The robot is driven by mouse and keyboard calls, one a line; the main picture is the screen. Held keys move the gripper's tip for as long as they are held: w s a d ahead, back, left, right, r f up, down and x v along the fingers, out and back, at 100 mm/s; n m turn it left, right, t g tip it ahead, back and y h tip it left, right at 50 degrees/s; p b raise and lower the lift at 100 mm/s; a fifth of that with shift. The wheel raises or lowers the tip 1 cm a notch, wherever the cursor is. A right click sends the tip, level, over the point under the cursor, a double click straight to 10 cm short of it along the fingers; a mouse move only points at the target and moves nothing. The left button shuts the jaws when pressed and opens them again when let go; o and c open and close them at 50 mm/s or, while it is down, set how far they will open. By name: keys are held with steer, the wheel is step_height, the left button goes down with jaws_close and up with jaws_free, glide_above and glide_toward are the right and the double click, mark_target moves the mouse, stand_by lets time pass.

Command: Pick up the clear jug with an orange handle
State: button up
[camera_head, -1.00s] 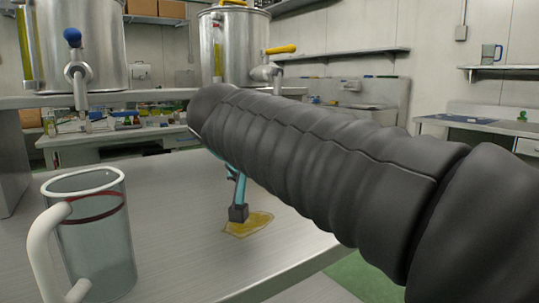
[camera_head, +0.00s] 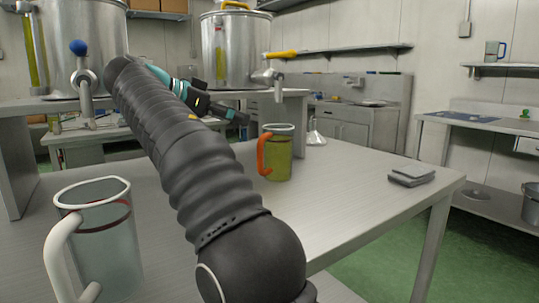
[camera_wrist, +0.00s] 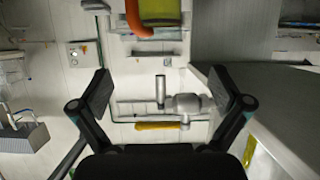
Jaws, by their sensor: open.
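The jug with an orange handle (camera_head: 282,160) stands upright on the steel table, clear-walled with yellow-green liquid inside. Its orange handle points left in the head view. In the wrist view the jug (camera_wrist: 160,12) is cut off by the top edge, with its handle to the left. My gripper (camera_head: 225,108) is raised to the left of the jug and apart from it, around or above its rim height. In the wrist view my gripper (camera_wrist: 160,90) has its two fingers wide apart with nothing between them.
A clear jug with a white handle (camera_head: 118,255) stands at the near left. A steel tank (camera_head: 228,50) with a yellow-handled tap stands behind. Table between jug and cloth is clear.

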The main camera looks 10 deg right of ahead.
mark_target(272, 131)
steer(key=shift+b+x, duration=1.05)
steer(key=shift+x, duration=4.9)
steer(key=shift+r, duration=0.1)
steer(key=c, duration=1.8)
steer(key=shift+o, duration=0.2)
steer(key=shift+r, duration=0.1)
